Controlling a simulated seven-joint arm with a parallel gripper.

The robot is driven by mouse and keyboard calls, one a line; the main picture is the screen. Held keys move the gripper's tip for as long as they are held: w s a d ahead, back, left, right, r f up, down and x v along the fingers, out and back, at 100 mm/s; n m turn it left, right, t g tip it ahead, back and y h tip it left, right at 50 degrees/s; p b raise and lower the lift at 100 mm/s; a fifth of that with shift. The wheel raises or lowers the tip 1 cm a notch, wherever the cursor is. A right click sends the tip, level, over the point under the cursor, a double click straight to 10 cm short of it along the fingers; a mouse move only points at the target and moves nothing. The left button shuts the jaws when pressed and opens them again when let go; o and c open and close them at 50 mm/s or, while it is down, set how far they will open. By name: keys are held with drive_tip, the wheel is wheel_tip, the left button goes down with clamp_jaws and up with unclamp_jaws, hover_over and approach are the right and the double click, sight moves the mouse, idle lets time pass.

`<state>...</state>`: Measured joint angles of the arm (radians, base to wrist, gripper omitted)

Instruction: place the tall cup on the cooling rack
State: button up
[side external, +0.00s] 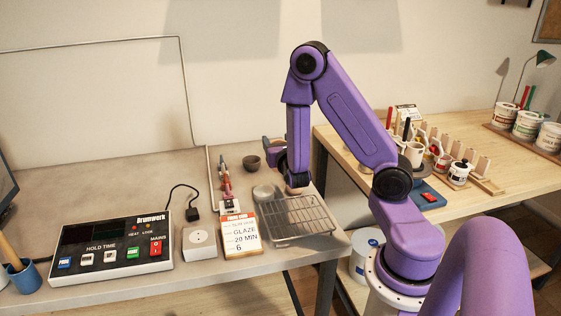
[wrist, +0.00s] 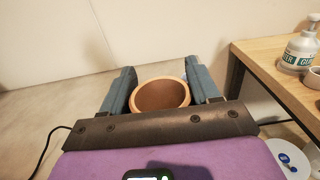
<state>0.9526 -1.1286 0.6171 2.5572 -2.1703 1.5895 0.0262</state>
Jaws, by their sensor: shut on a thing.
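My gripper (wrist: 160,74) is shut on a round terracotta-brown cup (wrist: 162,94), with one blue finger on each side of it. The wrist view looks into its open mouth, so its height is hard to judge. The wire cooling rack (side external: 300,219) lies on the table's front right part, nearer the camera than my gripper, and looks empty.
Left of the rack are a glaze card (side external: 240,236), a white socket box (side external: 199,243) and a timer box (side external: 112,243). A wooden table (side external: 472,147) with pots stands right, across a gap.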

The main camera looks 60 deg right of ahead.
drive_tip(key=s+a+r+m+g+h, duration=0.2)
drive_tip(key=s+a+m+g+h, duration=0.25)
drive_tip(key=s, duration=0.55)
drive_tip(key=s+a+r+m+g+h, duration=0.15)
drive_tip(key=s+a+m+g, duration=0.3)
drive_tip(key=s+g, duration=0.45)
drive_tip(key=shift+t+y, duration=0.45)
drive_tip(key=shift+y, duration=0.05)
drive_tip(key=shift+w+d+f, duration=0.95)
drive_tip(key=shift+w+f, duration=0.85)
drive_tip(key=shift+f, duration=0.3)
drive_tip(key=shift+w+d+f, duration=0.95)
drive_tip(key=shift+w+f, duration=0.85)
drive_tip(key=shift+f, duration=0.35)
drive_tip(key=shift+w+d+f, duration=0.95)
drive_tip(key=shift+w+f, duration=0.85)
drive_tip(key=shift+f, duration=0.3)
drive_tip(key=shift+f, duration=0.2)
drive_tip(key=o, duration=1.1)
drive_tip(key=shift+r, duration=0.1)
